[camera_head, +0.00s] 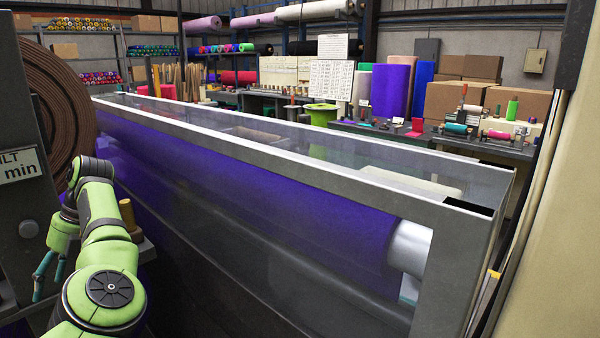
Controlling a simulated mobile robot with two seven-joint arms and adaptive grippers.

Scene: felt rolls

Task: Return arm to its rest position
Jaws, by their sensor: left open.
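My left arm (103,245) is green with dark joints and comes in at the lower left. It is bent, with its wrist folded down on the left side. My left gripper (40,277) has thin teal fingers that point down. They stand apart with nothing seen between them. The gripper is in front of a dark machine panel at the left edge. My right arm and gripper do not show in this view.
A long machine with a clear guard and grey frame (455,270) crosses the view, with a purple felt roll (250,220) inside. A brown felt roll (62,100) stands at left. Workbenches and cardboard boxes (455,100) are behind. A pale post fills the right edge.

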